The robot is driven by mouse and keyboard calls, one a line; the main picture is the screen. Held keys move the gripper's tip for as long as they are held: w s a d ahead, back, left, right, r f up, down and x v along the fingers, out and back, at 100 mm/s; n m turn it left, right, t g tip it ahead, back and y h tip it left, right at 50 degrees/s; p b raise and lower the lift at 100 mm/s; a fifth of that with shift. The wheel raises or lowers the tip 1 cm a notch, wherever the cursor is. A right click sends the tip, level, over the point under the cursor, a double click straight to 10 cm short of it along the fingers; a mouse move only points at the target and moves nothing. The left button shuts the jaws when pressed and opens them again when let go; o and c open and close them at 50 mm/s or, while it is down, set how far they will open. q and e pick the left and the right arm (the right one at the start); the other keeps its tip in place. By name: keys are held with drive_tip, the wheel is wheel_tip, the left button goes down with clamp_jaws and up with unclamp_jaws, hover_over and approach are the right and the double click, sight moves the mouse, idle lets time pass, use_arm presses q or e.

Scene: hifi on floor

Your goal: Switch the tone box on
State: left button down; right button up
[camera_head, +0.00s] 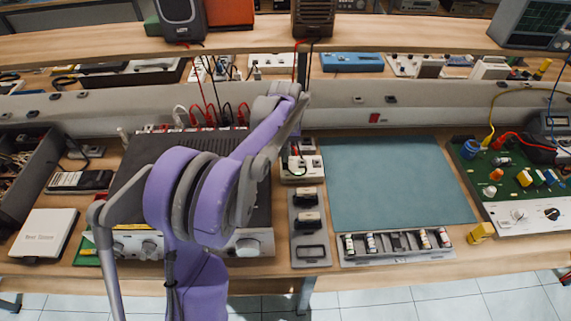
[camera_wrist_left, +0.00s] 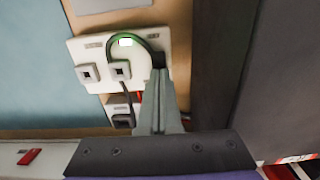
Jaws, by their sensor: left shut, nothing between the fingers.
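A small white box (camera_head: 302,167) stands between the dark hifi unit and the teal mat in the head view. It could be the tone box; I cannot read its label. In the left wrist view the white box (camera_wrist_left: 95,52) shows two square switches (camera_wrist_left: 121,70), a bright white patch and a curved green-black cable. Switch positions are too small to tell. My left gripper (camera_wrist_left: 160,82) is shut and empty, its fingertips over or beside the box's edge; contact cannot be told. In the head view my left arm partly hides that area. My right gripper is not in view.
The dark hifi unit (camera_head: 262,205) stands left of the box, with red and black cables behind. The teal mat (camera_head: 395,185) is bare. A grey plate (camera_head: 310,232) and a tray of small parts (camera_head: 395,256) lie in front. A green circuit board (camera_head: 510,185) is at right.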

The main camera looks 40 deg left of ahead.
use_arm(q)
wheel_tip(320, 180, up, 7)
drive_tip(key=p, duration=0.3)
drive_tip(key=shift+p, duration=0.35)
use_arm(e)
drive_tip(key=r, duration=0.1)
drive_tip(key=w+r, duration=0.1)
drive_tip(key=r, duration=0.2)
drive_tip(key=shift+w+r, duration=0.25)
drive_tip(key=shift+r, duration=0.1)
use_arm(q)
drive_tip(key=shift+d, duration=0.1)
drive_tip(key=s+d+r+m+t, duration=0.35)
drive_tip(key=s+d, duration=0.55)
drive_tip(key=d, duration=0.3)
drive_tip(key=s+d+f+m+t, duration=0.2)
drive_tip(key=s+d+f+m, duration=0.2)
drive_tip(key=s+d, duration=0.3)
drive_tip(key=s+f, duration=0.1)
drive_tip(key=s, duration=0.2)
drive_tip(key=shift+s+d+f, duration=0.15)
drive_tip(key=shift+d, duration=0.15)
drive_tip(key=shift+m, duration=0.25)
